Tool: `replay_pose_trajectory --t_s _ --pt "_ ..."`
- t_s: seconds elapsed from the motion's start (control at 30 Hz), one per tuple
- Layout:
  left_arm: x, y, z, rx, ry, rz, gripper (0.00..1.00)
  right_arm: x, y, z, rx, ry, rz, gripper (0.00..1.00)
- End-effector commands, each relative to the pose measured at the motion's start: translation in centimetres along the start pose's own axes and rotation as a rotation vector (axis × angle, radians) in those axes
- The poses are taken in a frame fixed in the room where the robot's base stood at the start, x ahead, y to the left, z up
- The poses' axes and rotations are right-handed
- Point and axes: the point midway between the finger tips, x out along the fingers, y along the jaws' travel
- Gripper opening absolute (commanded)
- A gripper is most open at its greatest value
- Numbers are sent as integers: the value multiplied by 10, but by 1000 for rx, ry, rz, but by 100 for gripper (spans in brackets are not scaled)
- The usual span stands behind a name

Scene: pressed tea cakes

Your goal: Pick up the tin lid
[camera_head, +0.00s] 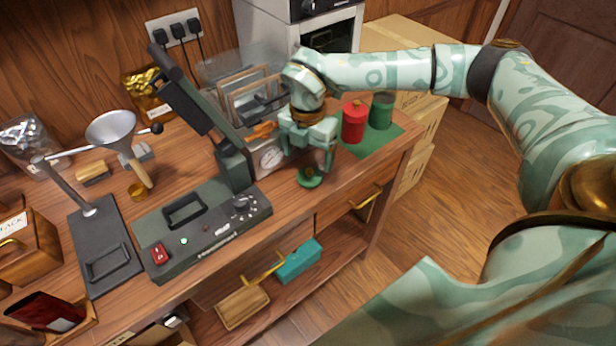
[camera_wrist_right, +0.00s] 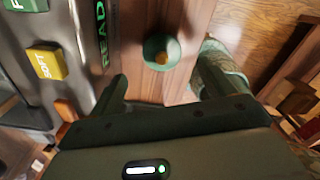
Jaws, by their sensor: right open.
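The tin lid (camera_head: 310,178) is a small green disc with a gold knob. It lies on the wooden worktop near its front edge, right of the grey machine. It also shows in the right wrist view (camera_wrist_right: 160,53), knob facing the camera, just beyond and between the two fingers. My right gripper (camera_head: 318,161) is open and empty, pointing down just above the lid. In the right wrist view its fingers (camera_wrist_right: 165,88) stand apart with a clear gap to the lid. My left gripper is not in view.
A red tin (camera_head: 354,122) and a green tin (camera_head: 381,111) stand on a green mat (camera_head: 362,147) to the right. The grey machine (camera_head: 205,228) with its raised arm stands close on the left. The worktop's front edge is near.

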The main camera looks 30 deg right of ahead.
Motion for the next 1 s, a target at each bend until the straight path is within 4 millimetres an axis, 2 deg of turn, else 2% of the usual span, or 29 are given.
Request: replay_pose_trajectory --t_s 0.13,0.3,0.4,0.67,0.83,0.87,1.0 --pt "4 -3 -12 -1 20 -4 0 13 -1 0 0 1 -1 82" --pt "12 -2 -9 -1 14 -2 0 43 -3 2 -2 2 -2 82" --pt "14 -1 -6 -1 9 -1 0 54 -2 2 -2 2 0 82" --pt "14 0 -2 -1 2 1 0 56 -2 2 -1 1 1 82" --pt "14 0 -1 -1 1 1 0 56 -2 2 -2 1 1 37" --pt "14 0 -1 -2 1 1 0 56 -2 2 -2 1 1 34" --pt "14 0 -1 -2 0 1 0 55 -2 2 -2 1 1 34"
